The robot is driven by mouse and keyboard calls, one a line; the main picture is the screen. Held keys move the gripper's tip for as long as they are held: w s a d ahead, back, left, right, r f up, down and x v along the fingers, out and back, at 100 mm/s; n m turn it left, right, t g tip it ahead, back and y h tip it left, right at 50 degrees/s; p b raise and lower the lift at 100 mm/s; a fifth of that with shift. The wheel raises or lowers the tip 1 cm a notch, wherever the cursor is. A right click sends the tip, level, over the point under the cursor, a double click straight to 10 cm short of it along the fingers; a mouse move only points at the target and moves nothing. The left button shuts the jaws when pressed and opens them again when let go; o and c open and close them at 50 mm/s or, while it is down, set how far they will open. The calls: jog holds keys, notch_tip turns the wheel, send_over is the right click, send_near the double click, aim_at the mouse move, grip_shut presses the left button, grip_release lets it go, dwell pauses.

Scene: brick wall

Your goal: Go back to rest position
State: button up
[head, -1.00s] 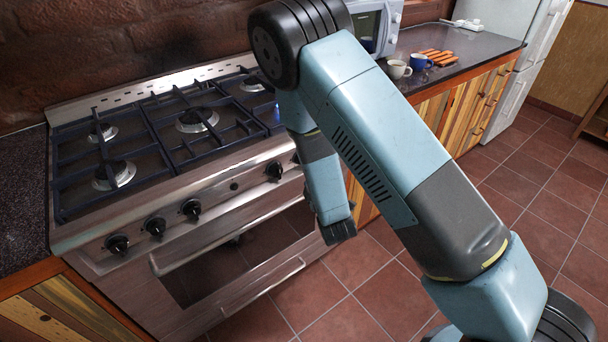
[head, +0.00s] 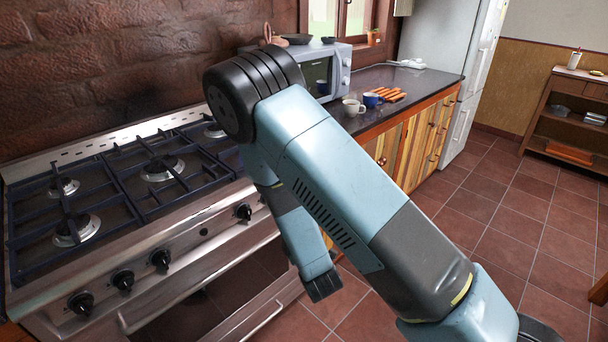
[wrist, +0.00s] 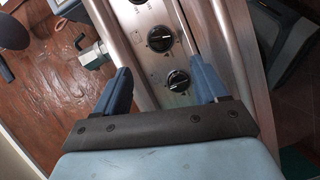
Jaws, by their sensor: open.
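My gripper (wrist: 160,88) shows in the wrist view with its two blue fingers spread apart and nothing between them. Past the fingertips is the steel front of the stove with black knobs (wrist: 178,80). In the head view my arm is folded in front of the stove (head: 130,190), its elbow high and its forearm hanging down beside the oven front. The fingers themselves are hidden in the head view.
A counter (head: 420,82) right of the stove holds a microwave (head: 325,72), a white cup (head: 353,107), a blue cup (head: 372,99) and orange sticks (head: 390,94). A fridge (head: 450,60) and a wooden shelf (head: 565,125) stand farther back. The tiled floor (head: 510,220) at right is open.

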jog(key=w+d+r+m+g+h, duration=0.1)
jog(key=w+d+r+m+h, duration=0.15)
jog(key=r+m, duration=0.2)
jog(key=w+d+r+m+g+h, duration=0.1)
jog(key=w+d+r+m, duration=0.25)
jog(key=r, duration=0.25)
jog(key=d+r+m+g+h, duration=0.15)
jog(key=d+r+m, duration=0.35)
jog(key=d+r, duration=0.55)
jog(key=s+d+r+m+g, duration=0.3)
jog(key=s+d+r, duration=0.6)
jog(key=s+r, duration=0.1)
jog(key=s+d+r+m+g+h, duration=0.1)
jog(key=s+d+r+m, duration=0.1)
jog(key=s, duration=0.6)
jog(key=s+d+r+m+g+h, duration=0.1)
jog(key=s+d+r+m, duration=0.1)
jog(key=s+d, duration=0.3)
jog(key=s+r, duration=0.1)
jog(key=s, duration=0.3)
jog(key=shift+d+r+m+g+h, duration=0.15)
jog(key=shift+d+m+g+h, duration=0.1)
jog(key=shift+m+g+h, duration=0.15)
